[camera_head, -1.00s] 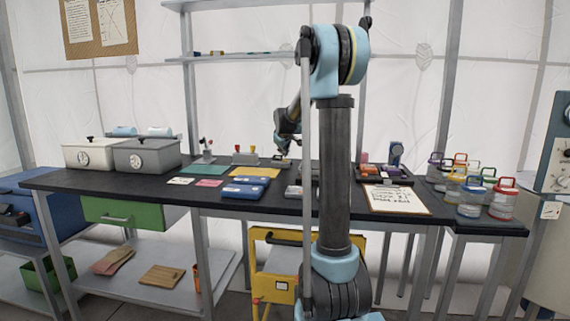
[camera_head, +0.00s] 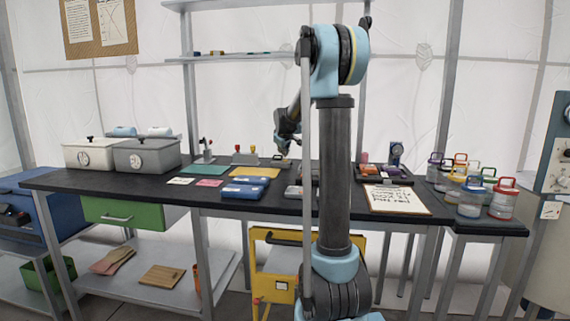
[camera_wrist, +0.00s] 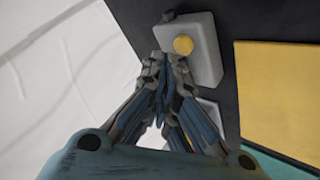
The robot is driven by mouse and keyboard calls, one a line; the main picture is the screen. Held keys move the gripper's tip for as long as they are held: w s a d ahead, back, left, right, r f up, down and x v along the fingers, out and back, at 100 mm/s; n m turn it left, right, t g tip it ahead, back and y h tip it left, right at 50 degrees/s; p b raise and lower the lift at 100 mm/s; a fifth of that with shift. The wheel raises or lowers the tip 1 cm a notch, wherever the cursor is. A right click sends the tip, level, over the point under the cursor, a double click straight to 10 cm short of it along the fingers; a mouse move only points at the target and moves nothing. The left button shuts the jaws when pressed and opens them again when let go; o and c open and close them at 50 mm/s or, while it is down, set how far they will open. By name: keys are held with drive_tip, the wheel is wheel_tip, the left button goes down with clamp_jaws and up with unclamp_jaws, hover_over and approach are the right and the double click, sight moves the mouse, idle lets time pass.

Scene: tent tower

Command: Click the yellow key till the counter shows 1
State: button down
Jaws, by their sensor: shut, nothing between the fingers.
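In the wrist view the yellow key (camera_wrist: 183,45) is a round cap on a pale grey box (camera_wrist: 205,62). In the head view my gripper (camera_head: 282,148) hangs over the back of the table, right of a small box with a yellow knob (camera_head: 251,149) and a red one. No counter reading is legible.
A yellow mat (camera_wrist: 280,100) lies beside the box on the dark table (camera_head: 140,184). A pale object (camera_wrist: 212,112) shows partly behind my fingers.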

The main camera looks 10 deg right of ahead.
drive_tip(key=shift+f, duration=0.1)
drive_tip(key=shift+f, duration=0.25)
drive_tip(key=shift+s+f, duration=0.1)
drive_tip(key=shift+f, duration=0.35)
idle(1.0)
drive_tip(key=shift+r, duration=0.9)
drive_tip(key=shift+r, duration=2.5)
